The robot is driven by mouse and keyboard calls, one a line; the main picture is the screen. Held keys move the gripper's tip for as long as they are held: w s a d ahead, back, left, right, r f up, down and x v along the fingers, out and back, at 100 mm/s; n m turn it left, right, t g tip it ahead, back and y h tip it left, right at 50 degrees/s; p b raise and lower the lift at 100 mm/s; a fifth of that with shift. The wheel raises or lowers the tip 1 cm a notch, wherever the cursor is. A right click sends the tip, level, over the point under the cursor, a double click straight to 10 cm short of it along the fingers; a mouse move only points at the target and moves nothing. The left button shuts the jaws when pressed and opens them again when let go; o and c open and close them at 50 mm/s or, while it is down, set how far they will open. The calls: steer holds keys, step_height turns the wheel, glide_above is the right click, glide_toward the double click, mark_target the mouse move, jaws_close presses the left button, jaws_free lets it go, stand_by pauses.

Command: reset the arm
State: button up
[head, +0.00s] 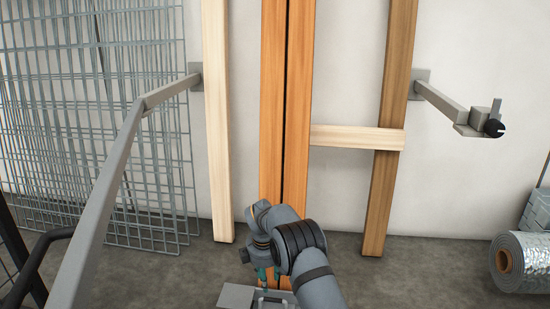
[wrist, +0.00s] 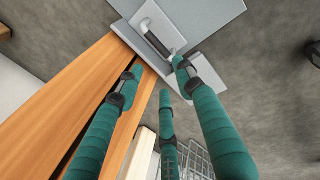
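My arm (head: 300,255) shows at the bottom centre of the head view, bent down in front of orange wooden boards (head: 284,120). My gripper (head: 262,274) points down; only bits of its teal fingers show there. In the wrist view my gripper (wrist: 160,76) has three teal fingers spread apart with nothing between them. Beyond the fingertips is a grey trowel (wrist: 148,12) with a dark handle, lying on a light grey surface (wrist: 205,12). One fingertip overlaps the trowel's handle end in the picture; I cannot tell whether they touch.
Pale and brown timbers (head: 392,110) lean on the white wall. Wire mesh panels (head: 60,110) stand at left. A grey rail (head: 120,150) slants across the left, and a bracket (head: 445,103) juts out at right. A foil roll (head: 525,258) lies at far right. Floor between is clear.

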mark_target(267, 299)
steer(key=f, duration=0.3)
steer(key=w+f, duration=0.1)
steer(key=f, duration=0.5)
steer(key=shift+w+d+f, duration=0.1)
steer(key=shift+w+f, duration=0.15)
steer(key=shift+w, duration=0.1)
steer(key=shift+f, duration=0.25)
steer(key=shift+s+r+p, duration=0.15)
steer(key=shift+p, duration=0.2)
